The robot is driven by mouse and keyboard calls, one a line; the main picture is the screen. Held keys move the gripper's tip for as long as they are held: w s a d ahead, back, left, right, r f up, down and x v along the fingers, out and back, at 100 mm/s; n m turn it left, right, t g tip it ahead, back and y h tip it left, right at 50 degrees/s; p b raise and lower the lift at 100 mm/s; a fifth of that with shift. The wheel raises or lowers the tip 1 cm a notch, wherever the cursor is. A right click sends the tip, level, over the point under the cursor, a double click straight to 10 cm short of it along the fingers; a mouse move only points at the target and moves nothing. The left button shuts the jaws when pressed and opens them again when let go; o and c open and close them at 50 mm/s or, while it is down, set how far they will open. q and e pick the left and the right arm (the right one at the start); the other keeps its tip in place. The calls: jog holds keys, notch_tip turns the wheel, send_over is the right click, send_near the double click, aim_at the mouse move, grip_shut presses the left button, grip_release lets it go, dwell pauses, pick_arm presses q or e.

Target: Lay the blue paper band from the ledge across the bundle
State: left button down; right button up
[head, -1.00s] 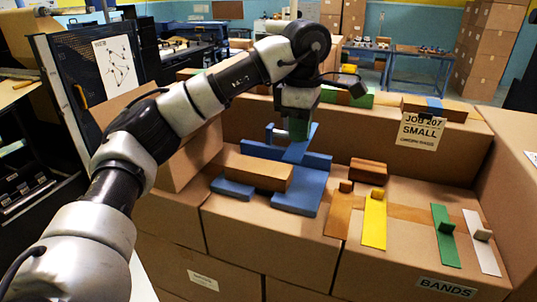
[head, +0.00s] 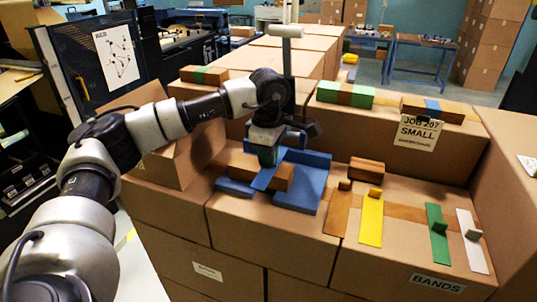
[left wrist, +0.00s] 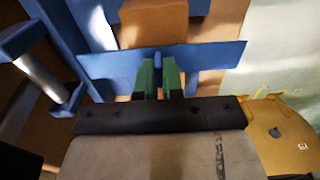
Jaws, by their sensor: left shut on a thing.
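The bundle is a plain brown block (head: 236,167) lying in a blue cradle (head: 312,182); its end also shows in the left wrist view (left wrist: 152,20). My left gripper (head: 265,158) is over the bundle's middle, with its green fingers shut on the blue paper band (head: 265,180). The band runs crosswise over the bundle, slanting down toward the front. In the left wrist view the band (left wrist: 212,57) spreads flat to both sides of the fingertips (left wrist: 158,62). I cannot tell whether it touches the bundle's top. My right gripper is not in view.
Brown (head: 338,212), yellow (head: 371,218), green (head: 438,235) and white (head: 472,242) bands lie on the box to the right. A dark brown block (head: 367,170) stands behind them. Banded blocks, one with a blue band (head: 432,108), sit on the higher back ledge.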

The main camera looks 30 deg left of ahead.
pick_arm(q)
jog(key=shift+f, duration=0.15)
jog(key=c, duration=1.7)
grip_release()
jog(key=o, duration=0.4)
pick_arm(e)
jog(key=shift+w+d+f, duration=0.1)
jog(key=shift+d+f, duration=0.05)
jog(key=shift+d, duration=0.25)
pick_arm(q)
jog(key=shift+o, duration=0.2)
jog(key=shift+r, duration=0.3)
notch_tip(320, 180, up, 12)
jog(key=b, duration=0.2)
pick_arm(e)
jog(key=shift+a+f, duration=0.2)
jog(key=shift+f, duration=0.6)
pick_arm(q)
jog(key=shift+f, duration=0.15)
